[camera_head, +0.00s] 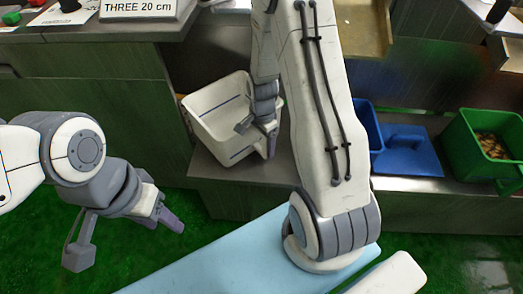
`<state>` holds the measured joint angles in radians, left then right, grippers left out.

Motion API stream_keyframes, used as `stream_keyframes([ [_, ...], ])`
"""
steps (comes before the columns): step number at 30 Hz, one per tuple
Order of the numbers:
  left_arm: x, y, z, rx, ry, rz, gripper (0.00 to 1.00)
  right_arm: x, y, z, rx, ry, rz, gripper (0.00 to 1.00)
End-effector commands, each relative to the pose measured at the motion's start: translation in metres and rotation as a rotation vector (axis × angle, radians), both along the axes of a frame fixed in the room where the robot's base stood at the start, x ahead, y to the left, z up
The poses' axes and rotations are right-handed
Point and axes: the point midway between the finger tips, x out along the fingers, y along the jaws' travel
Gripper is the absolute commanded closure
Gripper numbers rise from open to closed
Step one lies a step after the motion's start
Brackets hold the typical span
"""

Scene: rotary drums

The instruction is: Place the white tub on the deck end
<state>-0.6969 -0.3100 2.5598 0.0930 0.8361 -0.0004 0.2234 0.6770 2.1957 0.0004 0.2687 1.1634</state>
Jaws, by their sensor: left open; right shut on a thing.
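The white tub (208,103) is an open rectangular bin with dark slots, left of centre in the head view. It is tilted in the picture, over or on the left end of a low grey deck (232,179); I cannot tell whether it touches the deck. My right gripper (258,133) is shut on the tub's near right wall. The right arm hides part of the tub and deck. My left gripper (126,238) is open and empty above the green floor, left of the deck and apart from the tub.
A blue tray (408,152) and a green bin (485,168) with brownish contents stand right along the deck. A taller dark cabinet (115,110) stands left of the tub. A sign (138,8) reading "THREE 20 cm" is on the counter above.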

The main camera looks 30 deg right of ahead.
Motion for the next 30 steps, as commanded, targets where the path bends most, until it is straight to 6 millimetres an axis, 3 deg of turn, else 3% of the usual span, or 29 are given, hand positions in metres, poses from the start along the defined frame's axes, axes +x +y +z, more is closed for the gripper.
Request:
stream_keyframes([
  [8, 0.0, 0.0, -0.038, 0.0, 0.0, 0.0, 0.5, 0.003, 0.002, -0.036, -0.001, -0.004, 0.005, 1.0],
  [21, 0.0, 0.0, -0.039, 0.0, 0.0, 0.0, 0.5, 0.004, 0.003, -0.038, 0.0, -0.003, 0.008, 1.0],
  [22, 0.0, 0.0, -0.039, 0.0, 0.0, 0.0, 0.5, 0.003, 0.003, -0.038, 0.0, 0.0, 0.008, 0.09],
  [23, 0.0, 0.0, -0.038, 0.0, 0.0, 0.0, 0.5, 0.003, 0.003, -0.038, 0.0, 0.0, 0.008, 0.0],
  [30, 0.0, 0.0, -0.038, 0.0, 0.0, 0.0, 0.5, 0.003, 0.003, -0.037, 0.0, 0.0, 0.008, 0.0],
])
